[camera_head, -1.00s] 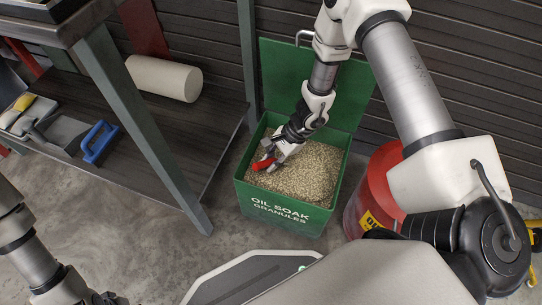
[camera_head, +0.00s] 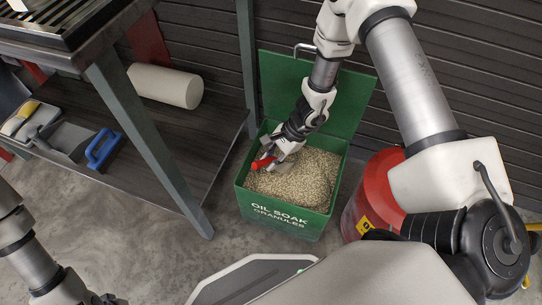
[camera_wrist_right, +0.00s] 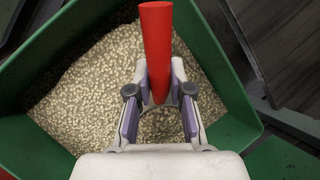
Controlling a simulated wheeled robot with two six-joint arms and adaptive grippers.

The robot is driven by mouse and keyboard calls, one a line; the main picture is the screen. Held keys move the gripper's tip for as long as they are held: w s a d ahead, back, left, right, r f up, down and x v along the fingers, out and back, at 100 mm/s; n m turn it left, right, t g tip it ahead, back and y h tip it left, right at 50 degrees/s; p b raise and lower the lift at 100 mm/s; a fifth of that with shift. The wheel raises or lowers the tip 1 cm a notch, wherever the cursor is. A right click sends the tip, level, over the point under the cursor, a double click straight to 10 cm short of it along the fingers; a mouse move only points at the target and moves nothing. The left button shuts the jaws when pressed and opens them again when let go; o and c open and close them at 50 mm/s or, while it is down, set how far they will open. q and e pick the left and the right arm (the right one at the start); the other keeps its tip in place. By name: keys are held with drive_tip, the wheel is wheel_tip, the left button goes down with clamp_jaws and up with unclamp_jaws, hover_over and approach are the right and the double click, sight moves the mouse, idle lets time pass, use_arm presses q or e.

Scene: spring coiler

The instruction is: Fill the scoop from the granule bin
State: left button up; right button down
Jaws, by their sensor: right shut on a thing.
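The green granule bin (camera_head: 290,227) stands on the floor with its lid open at the back. It is filled with tan granules (camera_head: 303,180), which also show in the right wrist view (camera_wrist_right: 85,95). My right gripper (camera_head: 280,153) is inside the bin's opening at its left side, shut on the red handle of the scoop (camera_head: 262,163). In the right wrist view the red handle (camera_wrist_right: 157,45) stands between the fingers of my right gripper (camera_wrist_right: 158,105). The scoop's bowl is mostly hidden, so its contents cannot be told. My left gripper is out of view; only part of that arm shows.
A red drum (camera_head: 368,198) stands close to the bin's right side. A bench with a lower shelf (camera_head: 185,135) is on the left, its green leg (camera_head: 150,145) near the bin. The shelf holds a white roll (camera_head: 165,85), a blue-handled tool (camera_head: 102,149) and a dustpan (camera_head: 62,138).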

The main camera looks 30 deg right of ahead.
drive_tip(key=shift+r+p, duration=2.75)
drive_tip(key=shift+r, duration=1.6)
drive_tip(key=shift+f, duration=0.1)
drive_tip(key=shift+b, duration=0.4)
drive_tip(key=h+b, duration=0.2)
drive_tip(key=b, duration=0.2)
drive_tip(key=r+h+b, duration=0.1)
drive_tip(key=h+b, duration=0.1)
drive_tip(key=b, duration=0.3)
drive_tip(key=shift+r+n+t+h, duration=0.15)
drive_tip(key=shift+n+t+h, duration=0.15)
drive_tip(key=shift+t, duration=0.1)
drive_tip(key=shift+r+h, duration=0.25)
drive_tip(key=shift+h, duration=0.05)
drive_tip(key=shift+r, duration=0.15)
